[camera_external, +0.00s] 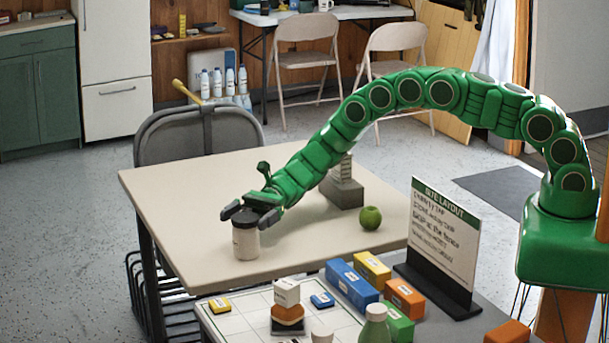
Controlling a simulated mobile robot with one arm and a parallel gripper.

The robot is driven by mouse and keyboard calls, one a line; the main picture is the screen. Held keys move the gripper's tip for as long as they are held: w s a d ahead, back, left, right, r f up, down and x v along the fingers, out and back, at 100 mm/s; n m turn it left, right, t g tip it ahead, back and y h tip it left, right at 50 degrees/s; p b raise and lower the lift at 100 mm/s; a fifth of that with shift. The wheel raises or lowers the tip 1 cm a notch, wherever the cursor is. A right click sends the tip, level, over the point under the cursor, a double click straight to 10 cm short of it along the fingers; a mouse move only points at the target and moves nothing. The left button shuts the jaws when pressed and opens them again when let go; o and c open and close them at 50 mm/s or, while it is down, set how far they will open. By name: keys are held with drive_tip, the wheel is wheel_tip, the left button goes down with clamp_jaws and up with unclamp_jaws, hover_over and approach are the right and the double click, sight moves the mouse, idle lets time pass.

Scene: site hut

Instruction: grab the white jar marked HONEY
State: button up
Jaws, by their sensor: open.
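A white jar (245,243) with a dark lid stands upright near the front left part of the beige table (180,188). Its marking is too small to read. My gripper (240,212) is at the jar's top, with its dark fingers open around or just above the lid. I cannot tell whether the fingers touch the jar. Part of the lid is hidden by the gripper.
A green apple (370,218) and a grey block (343,193) with a white stack on it are right of the jar. The table's left side is clear.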

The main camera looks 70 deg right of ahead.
drive_tip(key=shift+w+a, duration=0.15)
drive_tip(key=shift+a, duration=1.05)
drive_tip(key=shift+c, duration=0.5)
drive_tip(key=c, duration=1.7)
